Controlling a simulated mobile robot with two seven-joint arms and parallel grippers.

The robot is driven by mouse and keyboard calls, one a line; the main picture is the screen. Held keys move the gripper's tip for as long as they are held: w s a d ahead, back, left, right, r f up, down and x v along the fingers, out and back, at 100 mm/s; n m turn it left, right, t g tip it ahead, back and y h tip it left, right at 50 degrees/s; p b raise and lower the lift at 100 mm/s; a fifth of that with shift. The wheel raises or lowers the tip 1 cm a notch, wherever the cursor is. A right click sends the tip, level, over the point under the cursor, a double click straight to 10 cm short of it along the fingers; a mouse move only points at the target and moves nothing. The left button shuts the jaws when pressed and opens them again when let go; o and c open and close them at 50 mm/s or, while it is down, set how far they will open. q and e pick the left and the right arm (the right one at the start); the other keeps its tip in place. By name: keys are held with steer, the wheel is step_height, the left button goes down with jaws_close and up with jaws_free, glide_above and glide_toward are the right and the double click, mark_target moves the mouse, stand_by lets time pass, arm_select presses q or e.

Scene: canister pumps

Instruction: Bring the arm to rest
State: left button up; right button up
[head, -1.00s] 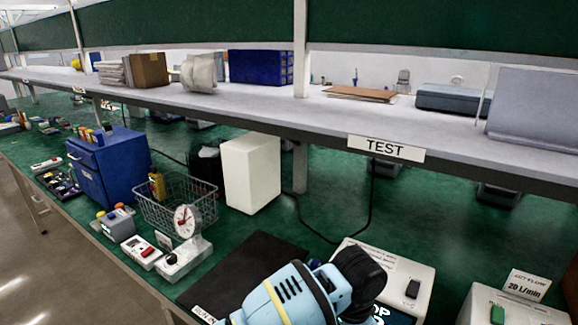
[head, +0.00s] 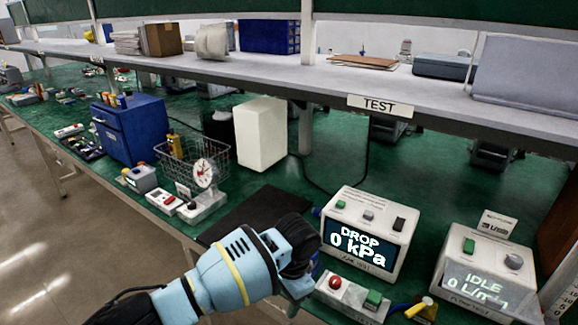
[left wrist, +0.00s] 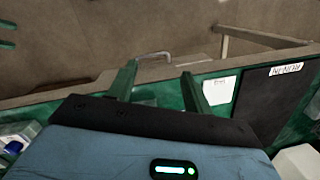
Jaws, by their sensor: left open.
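My left arm, light blue with a dark wrist, comes in from the lower left in the head view. My left gripper (head: 300,262) is over the bench's front part, beside the drop test box (head: 366,236), which reads "DROP 0 kPa". Its fingers are mostly hidden there by the wrist. In the left wrist view the left gripper (left wrist: 158,78) shows two dark green fingers spread apart with nothing between them. My right gripper is not in view.
A black mat (head: 262,217) lies left of the box. A button panel (head: 350,293) with red and green buttons stands close to the gripper. Further right is the "IDLE" flow box (head: 487,268). A scale (head: 204,190) and wire basket stand left. The floor in front is clear.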

arm_select(q)
steer(key=w+a+f+n+g+y, duration=0.1)
steer(key=a+n+y, duration=0.15)
steer(key=a, duration=1.65)
steer(key=w+a+f+n+g+y, duration=0.1)
steer(key=a+n, duration=0.2)
steer(key=a, duration=1.5)
steer(key=s+d+f+t+h, duration=0.2)
steer(key=s+d+f, duration=0.15)
steer(key=f, duration=0.25)
steer(key=s+d+f+m+t+h, duration=0.1)
steer(key=s+d+f, duration=0.1)
steer(key=s+f, duration=0.35)
steer(key=s+d+f+t+h, duration=0.2)
steer(key=s+d+f, duration=0.1)
steer(key=f, duration=0.4)
steer(key=s+a+r+t+h, duration=0.1)
steer(key=s+a+r+t, duration=0.15)
steer(key=s, duration=0.55)
steer(key=s+a+r+t+h, duration=0.1)
steer(key=s+t, duration=0.2)
steer(key=s, duration=0.6)
steer(key=d+n+t, duration=0.1)
steer(key=d+n, duration=0.3)
steer(key=d, duration=0.8)
steer(key=shift+d, duration=0.15)
